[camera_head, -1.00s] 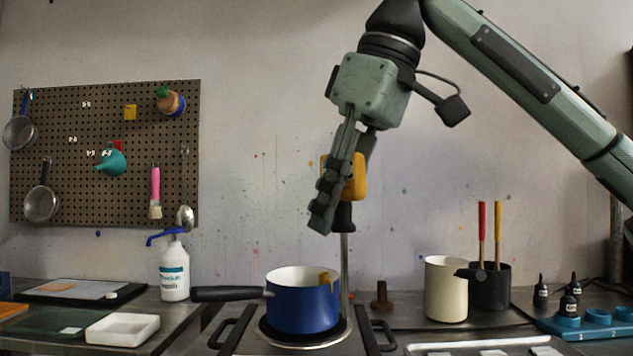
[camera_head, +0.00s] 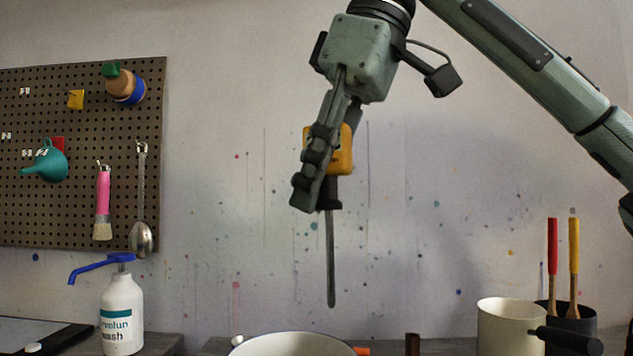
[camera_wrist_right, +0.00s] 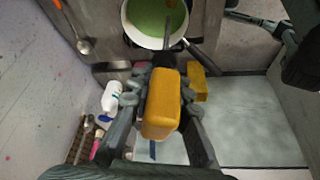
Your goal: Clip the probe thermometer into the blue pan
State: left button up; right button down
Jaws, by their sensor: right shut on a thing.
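My right gripper (camera_head: 312,190) is shut on the probe thermometer (camera_head: 343,155), around its yellow body. The thermometer's thin metal probe hangs nearly straight down, its tip in the open above the pan in the head view. The blue pan (camera_head: 292,342) is cut off by the bottom edge, so only its pale rim shows there. In the right wrist view the pan (camera_wrist_right: 150,38) is at the top, with green liquid inside and a dark handle. The yellow body (camera_wrist_right: 162,105) lies between the fingers there, the probe pointing towards the pan. My left gripper is not in view.
A white wash bottle (camera_head: 122,315) with a blue spout stands to the left. A cream container (camera_head: 508,325) and a black pot (camera_head: 575,318) with red and yellow handles stand to the right. A pegboard (camera_head: 75,215) hangs on the wall. The air around the thermometer is clear.

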jog(key=shift+s+f, duration=0.25)
jog(key=shift+f, duration=1.9)
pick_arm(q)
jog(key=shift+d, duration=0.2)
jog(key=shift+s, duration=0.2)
pick_arm(e)
jog(key=shift+w+a+f, duration=0.1)
jog(key=shift+f, duration=0.05)
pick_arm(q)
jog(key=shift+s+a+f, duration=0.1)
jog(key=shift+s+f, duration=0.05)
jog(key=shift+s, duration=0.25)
